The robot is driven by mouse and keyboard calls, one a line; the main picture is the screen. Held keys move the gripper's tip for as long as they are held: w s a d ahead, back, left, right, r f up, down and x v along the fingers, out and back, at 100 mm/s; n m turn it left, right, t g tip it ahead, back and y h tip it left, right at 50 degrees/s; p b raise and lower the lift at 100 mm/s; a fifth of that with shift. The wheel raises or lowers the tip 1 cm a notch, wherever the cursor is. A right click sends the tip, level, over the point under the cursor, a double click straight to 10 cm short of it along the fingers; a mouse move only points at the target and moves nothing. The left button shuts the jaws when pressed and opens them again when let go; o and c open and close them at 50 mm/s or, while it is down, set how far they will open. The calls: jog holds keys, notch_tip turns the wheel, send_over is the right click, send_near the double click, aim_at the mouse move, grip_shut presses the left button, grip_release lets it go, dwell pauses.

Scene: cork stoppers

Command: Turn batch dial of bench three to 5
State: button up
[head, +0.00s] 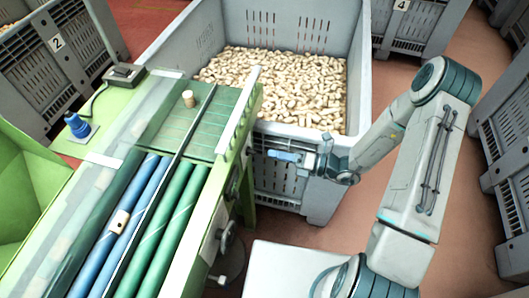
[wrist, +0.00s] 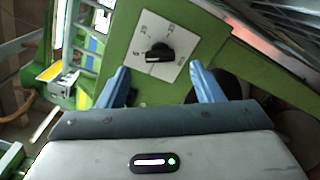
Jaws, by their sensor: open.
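The batch dial is a black knob (wrist: 158,53) on a square white plate (wrist: 177,33) on a green panel, in the wrist view. The plate carries small printed marks, too blurred to read surely. A small light mark shows on the knob's lower left; I cannot tell which value it points to. My gripper (wrist: 158,67) has its two blue fingers apart, one on each side below the knob, with nothing between them. In the head view my gripper (head: 276,156) is beside the green bench (head: 214,232), in front of the grey crate. The dial is hidden there.
A grey crate (head: 362,70) full of cork stoppers (head: 285,85) stands close behind my gripper. The bench has blue and green rollers, a cork (head: 189,98), a blue-topped device (head: 78,126) and a dark box (head: 125,75).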

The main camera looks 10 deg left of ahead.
jog(key=d, duration=0.8)
jog(key=shift+s+d+b, duration=0.15)
jog(key=shift+s+b, duration=0.2)
jog(key=s+d+r+n+h, duration=0.3)
jog(key=r+n+h, duration=0.3)
jog(key=n, duration=0.4)
jog(key=s+d+r+n+h+p, duration=0.1)
jog(key=s+d+r+n+h, duration=0.3)
jog(key=r+n, duration=0.5)
jog(key=s+d+r+n+t+h, duration=0.1)
jog(key=s+d+r+n+h, duration=0.3)
jog(key=r+n+h, duration=0.4)
jog(key=s+n, duration=0.1)
jog(key=n, duration=0.2)
jog(key=shift+s+d+n, duration=0.25)
jog(key=shift+s+n, duration=0.05)
jog(key=shift+s, duration=0.05)
